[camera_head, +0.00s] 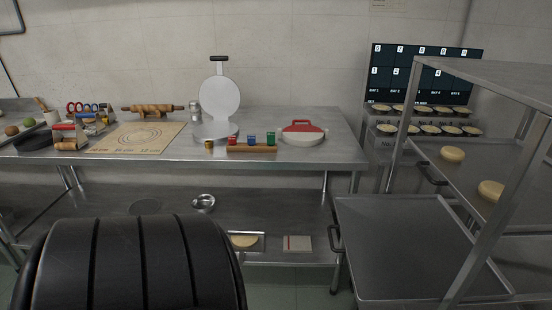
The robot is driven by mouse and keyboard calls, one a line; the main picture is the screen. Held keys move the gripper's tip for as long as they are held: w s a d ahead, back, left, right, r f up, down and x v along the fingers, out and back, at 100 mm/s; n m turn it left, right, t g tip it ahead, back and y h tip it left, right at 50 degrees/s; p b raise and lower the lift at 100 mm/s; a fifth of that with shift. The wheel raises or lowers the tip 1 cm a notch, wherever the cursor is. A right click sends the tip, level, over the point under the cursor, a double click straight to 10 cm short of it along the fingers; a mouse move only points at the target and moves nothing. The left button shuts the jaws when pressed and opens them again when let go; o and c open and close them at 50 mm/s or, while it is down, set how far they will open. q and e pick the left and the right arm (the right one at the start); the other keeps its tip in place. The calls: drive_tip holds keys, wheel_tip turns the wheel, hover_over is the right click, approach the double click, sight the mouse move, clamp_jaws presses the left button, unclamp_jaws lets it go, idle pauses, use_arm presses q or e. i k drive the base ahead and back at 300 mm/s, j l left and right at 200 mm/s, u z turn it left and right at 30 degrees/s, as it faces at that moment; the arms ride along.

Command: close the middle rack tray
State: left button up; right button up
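A metal rack (503,82) stands at the right edge. An upper tray (472,170) with a dark handle (431,174) holds two dough rounds (452,154). Below it, a wide empty tray (396,245) with a dark handle (335,238) on its left side sticks out to the left past the rack's posts. The rack's lower part is out of frame, so I cannot tell for certain which tray is the middle one. Neither of my grippers is in view.
A steel table (310,155) with a round press (218,98), a red-lidded pan (302,133) and a rolling pin (152,108) spans the left and middle. Small filled tins (429,130) stand behind the rack. A black ridged form covers the lower left.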

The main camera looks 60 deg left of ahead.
sight(398, 250)
drive_tip(key=k+l+u, duration=0.1)
drive_tip(key=u, duration=1.4)
